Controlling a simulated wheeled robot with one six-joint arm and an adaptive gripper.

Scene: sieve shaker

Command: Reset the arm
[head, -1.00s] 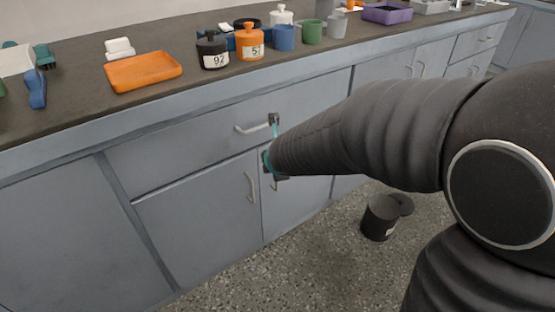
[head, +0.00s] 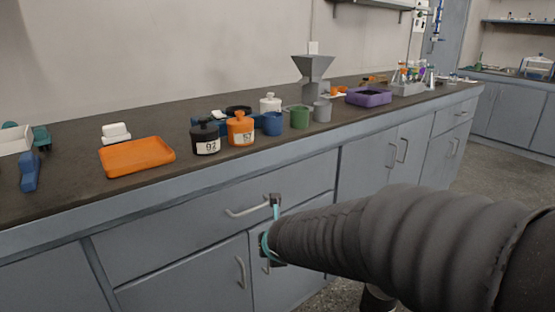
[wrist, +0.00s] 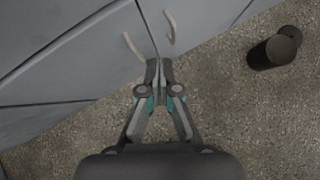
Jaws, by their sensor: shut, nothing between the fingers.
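My arm reaches from the lower right in the head view and ends in front of the grey cabinet drawers. My gripper is mostly hidden behind my sleeved arm in the head view; a finger shows near the drawer handle (head: 247,211). In the wrist view my gripper (wrist: 166,66) points toward the cabinet front and floor. Its fingertips are together with nothing between them. Two cabinet handles (wrist: 132,46) show just beyond the fingertips; I cannot tell whether there is contact.
The counter holds an orange tray (head: 137,156), a black bottle (head: 205,138), an orange bottle (head: 240,129), blue and green cups, a grey funnel (head: 313,68) and a purple bin (head: 368,97).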

